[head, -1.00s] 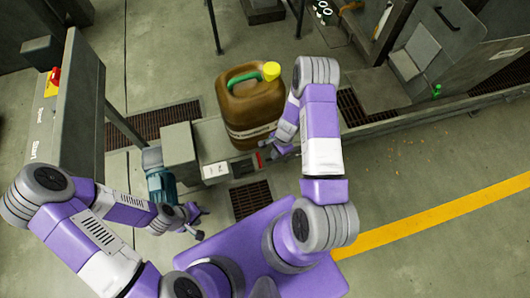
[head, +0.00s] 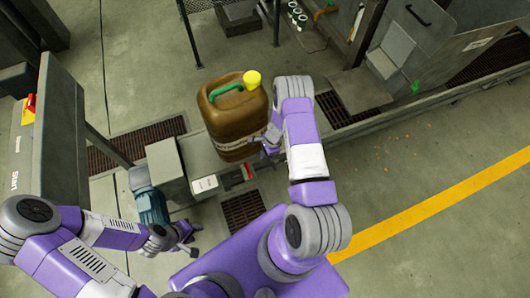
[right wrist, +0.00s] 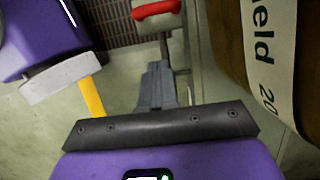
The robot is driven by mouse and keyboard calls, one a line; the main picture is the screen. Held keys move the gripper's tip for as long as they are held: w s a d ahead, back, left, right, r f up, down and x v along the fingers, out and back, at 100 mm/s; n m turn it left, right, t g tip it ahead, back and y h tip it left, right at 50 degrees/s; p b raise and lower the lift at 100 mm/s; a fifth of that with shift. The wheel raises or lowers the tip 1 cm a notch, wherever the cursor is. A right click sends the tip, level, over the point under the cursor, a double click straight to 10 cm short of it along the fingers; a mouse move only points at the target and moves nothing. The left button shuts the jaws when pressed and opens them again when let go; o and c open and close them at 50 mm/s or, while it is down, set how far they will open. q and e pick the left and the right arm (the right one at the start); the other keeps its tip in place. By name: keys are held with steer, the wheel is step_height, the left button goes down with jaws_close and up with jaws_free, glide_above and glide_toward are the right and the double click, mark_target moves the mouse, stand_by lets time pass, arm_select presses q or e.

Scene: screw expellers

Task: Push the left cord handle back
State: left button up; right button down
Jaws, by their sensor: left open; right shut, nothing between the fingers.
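A small red handle (head: 248,171) shows low at the front of the machine ledge, below the brown canister. In the right wrist view a red grip (right wrist: 155,9) on a grey metal lever lies beyond my fingertips, apart from them. I cannot tell for sure that this is the left cord handle. My right gripper (head: 265,142) is at the canister's lower right, above and right of the red handle. Its fingers are shut and empty in the right wrist view (right wrist: 156,82). My left gripper (head: 187,240) is open and empty near the blue-green motor.
The brown canister (head: 225,115) with a yellow cap stands close beside my right gripper. A grey box (head: 165,168) and the motor (head: 150,205) are to the left. A green handle (head: 415,87) is on the right machine. The floor at right is clear.

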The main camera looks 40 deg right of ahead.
mark_target(244, 174)
steer(key=a+f, duration=0.2)
steer(key=w+a+f+b, duration=0.1)
steer(key=a+f, duration=0.2)
steer(key=shift+w, duration=0.15)
steer(key=a, duration=0.2)
steer(key=w+a+b, duration=0.1)
steer(key=a, duration=0.2)
stand_by(0.3)
